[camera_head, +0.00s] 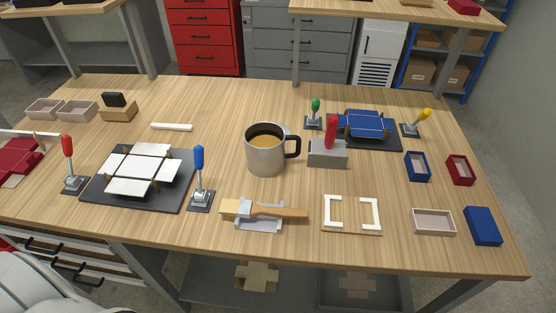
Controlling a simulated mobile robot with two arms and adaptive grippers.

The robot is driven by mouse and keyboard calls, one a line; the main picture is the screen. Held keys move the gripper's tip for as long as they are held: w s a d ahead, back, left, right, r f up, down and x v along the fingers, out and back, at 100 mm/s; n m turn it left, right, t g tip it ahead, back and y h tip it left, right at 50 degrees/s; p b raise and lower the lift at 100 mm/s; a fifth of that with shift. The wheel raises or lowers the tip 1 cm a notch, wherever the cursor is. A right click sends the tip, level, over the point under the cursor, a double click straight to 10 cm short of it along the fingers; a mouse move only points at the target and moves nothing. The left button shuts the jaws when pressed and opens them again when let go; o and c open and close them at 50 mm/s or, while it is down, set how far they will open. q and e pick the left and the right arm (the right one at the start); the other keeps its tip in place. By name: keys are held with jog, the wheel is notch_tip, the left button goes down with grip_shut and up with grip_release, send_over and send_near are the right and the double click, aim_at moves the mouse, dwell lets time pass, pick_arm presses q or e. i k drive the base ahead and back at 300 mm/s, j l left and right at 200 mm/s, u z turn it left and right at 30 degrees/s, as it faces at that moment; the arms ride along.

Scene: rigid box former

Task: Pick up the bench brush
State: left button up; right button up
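The bench brush (285,212) lies near the front middle of the wooden table. It has a tan wooden handle pointing right and a pale bristle head (233,208) at the left. It rests on a grey metal holder (262,222), with the head and handle sticking out past its sides. Neither of my grippers shows in the head view, so nothing is seen touching the brush.
A steel mug (265,157) of brown liquid stands behind the brush. The wooden table (220,105) has clear room at the back middle.

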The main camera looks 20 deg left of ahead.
aim_at(242, 207)
jog(key=l+u, duration=0.3)
jog(key=l, duration=0.15)
jog(key=k+l+u, duration=0.1)
jog(key=l+u, duration=0.15)
jog(key=l, duration=0.2)
jog(key=k+l+u, duration=0.15)
jog(key=l+u, duration=0.15)
jog(key=k+l+u, duration=0.15)
jog(key=l+u, duration=0.15)
jog(key=l, duration=0.2)
